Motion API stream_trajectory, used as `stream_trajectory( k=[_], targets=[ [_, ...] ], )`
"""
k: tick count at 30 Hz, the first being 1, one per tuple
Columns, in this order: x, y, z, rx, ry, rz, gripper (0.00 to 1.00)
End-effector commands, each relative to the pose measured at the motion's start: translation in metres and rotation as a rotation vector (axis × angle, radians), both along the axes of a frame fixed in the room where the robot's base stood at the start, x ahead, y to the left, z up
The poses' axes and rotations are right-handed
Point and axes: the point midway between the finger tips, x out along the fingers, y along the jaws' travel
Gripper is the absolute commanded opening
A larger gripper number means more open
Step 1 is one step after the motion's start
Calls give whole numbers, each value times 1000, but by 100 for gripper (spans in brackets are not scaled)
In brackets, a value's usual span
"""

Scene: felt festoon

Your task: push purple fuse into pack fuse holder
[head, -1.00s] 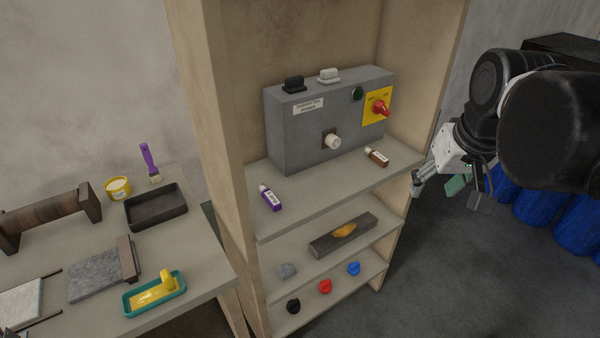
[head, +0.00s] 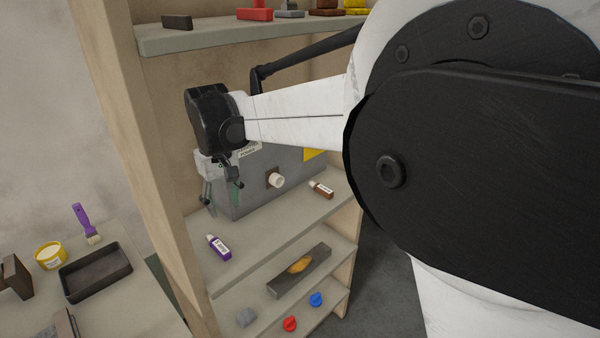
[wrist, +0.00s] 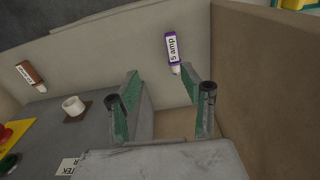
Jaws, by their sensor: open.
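The purple fuse (head: 219,247), with a white label and a pale end, lies on the shelf at the left front. In the wrist view the purple fuse (wrist: 173,48) shows beyond my fingertips, its pale end close to the right fingertip. The label there reads "5 amp". My gripper (head: 222,203) is open and empty above the shelf, behind and above the fuse, in front of the grey box. The wrist view shows the green-lined fingers of my gripper (wrist: 160,78) spread apart. A round white fitting on a brown plate (head: 277,181), probably the fuse holder, is on the box's front.
A brown fuse (head: 321,189) lies right of the fitting on the same shelf. The grey box (head: 250,203) stands behind. A shelf (head: 220,37) with several items hangs above my arm. The wooden side panel (head: 165,160) is close to my gripper's left.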

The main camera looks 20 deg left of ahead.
Motion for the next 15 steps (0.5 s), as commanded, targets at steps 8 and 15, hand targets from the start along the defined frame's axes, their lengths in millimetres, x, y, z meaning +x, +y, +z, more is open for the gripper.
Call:
stream_trajectory(
  k=[8, 15],
  targets=[
    [-15, 31, -22, -24, 20, 62, 42],
    [-15, 31, -61, -23, 20, 61, 42]
  ],
)
